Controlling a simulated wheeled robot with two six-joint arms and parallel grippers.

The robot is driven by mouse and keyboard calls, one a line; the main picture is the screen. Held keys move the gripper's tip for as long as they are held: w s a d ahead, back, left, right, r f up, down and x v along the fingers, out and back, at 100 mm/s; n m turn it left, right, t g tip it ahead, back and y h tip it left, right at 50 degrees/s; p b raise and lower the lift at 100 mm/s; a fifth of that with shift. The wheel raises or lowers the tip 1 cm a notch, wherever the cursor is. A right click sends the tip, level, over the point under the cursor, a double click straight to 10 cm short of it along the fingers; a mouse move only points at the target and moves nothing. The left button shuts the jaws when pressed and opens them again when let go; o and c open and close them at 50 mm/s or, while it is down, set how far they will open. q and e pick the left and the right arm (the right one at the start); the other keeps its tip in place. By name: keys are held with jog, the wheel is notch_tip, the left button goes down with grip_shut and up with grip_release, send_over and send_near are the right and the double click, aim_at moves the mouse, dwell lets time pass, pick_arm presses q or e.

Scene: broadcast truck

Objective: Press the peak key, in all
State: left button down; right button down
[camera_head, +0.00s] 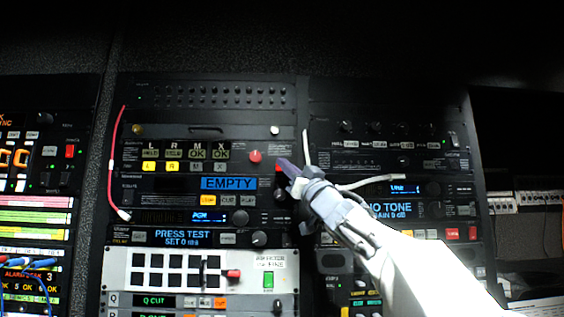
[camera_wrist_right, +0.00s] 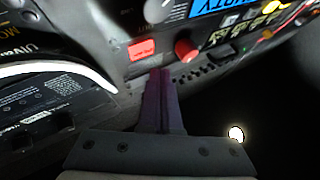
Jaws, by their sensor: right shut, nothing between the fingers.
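My right gripper (camera_head: 284,164) reaches in from the lower right, its purple fingers shut and empty in front of the rack. It also shows in the right wrist view (camera_wrist_right: 160,75), the fingertips just below a lit red key (camera_wrist_right: 141,49). That key shows partly beside the fingertips in the head view (camera_head: 278,169). I cannot read a peak label on it, and cannot tell whether the fingers touch the panel. A red knob (camera_wrist_right: 186,50) sits beside the key; in the head view it is the red knob (camera_head: 255,156). My left gripper is not in view.
An EMPTY display (camera_head: 228,183) and a row of lit keys (camera_head: 160,166) lie left of the gripper. A white cable (camera_head: 370,183) crosses the rack near my right wrist and looms at left in the wrist view (camera_wrist_right: 60,68). A red cable (camera_head: 112,160) hangs at left.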

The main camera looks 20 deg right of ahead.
jog(key=shift+w+d, duration=0.2)
jog(key=shift+w, duration=0.55)
jog(key=shift+w+p, duration=0.1)
jog(key=shift+p, duration=0.3)
dwell(1.2)
jog(key=shift+w+d, duration=0.15)
jog(key=shift+w, duration=0.1)
jog(key=shift+w+d+p, duration=0.1)
jog(key=shift+w+p, duration=0.25)
jog(key=shift+p, duration=0.1)
dwell(0.4)
jog(key=shift+s, duration=0.15)
jog(key=shift+s+a+b, duration=0.25)
jog(key=shift+s+b, duration=0.1)
jog(key=shift+s, duration=0.25)
